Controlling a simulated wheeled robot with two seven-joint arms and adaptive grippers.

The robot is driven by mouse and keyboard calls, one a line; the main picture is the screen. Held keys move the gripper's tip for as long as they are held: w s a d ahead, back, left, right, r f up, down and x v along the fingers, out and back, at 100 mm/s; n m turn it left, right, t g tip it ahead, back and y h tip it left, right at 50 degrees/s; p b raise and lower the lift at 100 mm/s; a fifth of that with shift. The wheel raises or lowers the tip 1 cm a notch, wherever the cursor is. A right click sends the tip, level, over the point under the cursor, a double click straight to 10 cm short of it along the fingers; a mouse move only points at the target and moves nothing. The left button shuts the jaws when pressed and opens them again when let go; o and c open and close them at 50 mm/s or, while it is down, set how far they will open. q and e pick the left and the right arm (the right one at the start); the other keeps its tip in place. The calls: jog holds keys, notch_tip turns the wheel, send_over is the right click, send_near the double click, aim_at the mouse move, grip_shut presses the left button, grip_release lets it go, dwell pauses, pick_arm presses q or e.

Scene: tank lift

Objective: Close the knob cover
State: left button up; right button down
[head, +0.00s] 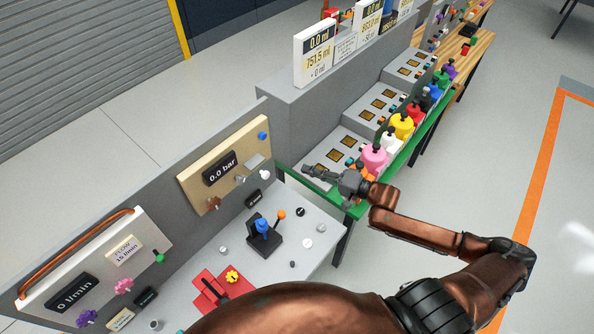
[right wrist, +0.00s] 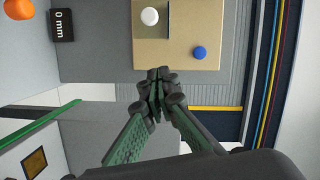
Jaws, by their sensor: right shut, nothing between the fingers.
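A thin grey flap, which looks like the knob cover (head: 254,161), stands out from the beige panel (head: 190,180) between a white knob (head: 264,174) and a blue knob (head: 262,135). In the right wrist view the cover (right wrist: 168,20) shows nearly edge-on beside the white knob (right wrist: 149,16), with the blue knob (right wrist: 199,53) on its other side. The white knob is uncovered. My right gripper (head: 308,171) is shut and empty, to the right of the panel and apart from it. Its fingertips (right wrist: 160,76) point toward the panel. My left gripper is out of view.
A grey table (head: 325,223) below the panel holds a blue-and-orange joystick and a red block (head: 240,289) with a yellow knob. A green-edged bench (head: 405,165) with several coloured bottles stands at the right. The floor at far right is clear.

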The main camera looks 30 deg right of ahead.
aim_at(265, 167)
jog(key=w+a+p, duration=0.1)
jog(key=w+a, duration=0.1)
jog(key=a, duration=0.1)
jog(key=w+a+f+p, duration=0.1)
jog(key=a, duration=0.2)
jog(key=w+a+p, duration=0.1)
jog(key=w+a, duration=0.1)
jog(key=a, duration=0.1)
jog(key=shift+w+f, duration=0.2)
jog(key=shift+w, duration=0.1)
jog(key=shift+w+f, duration=0.1)
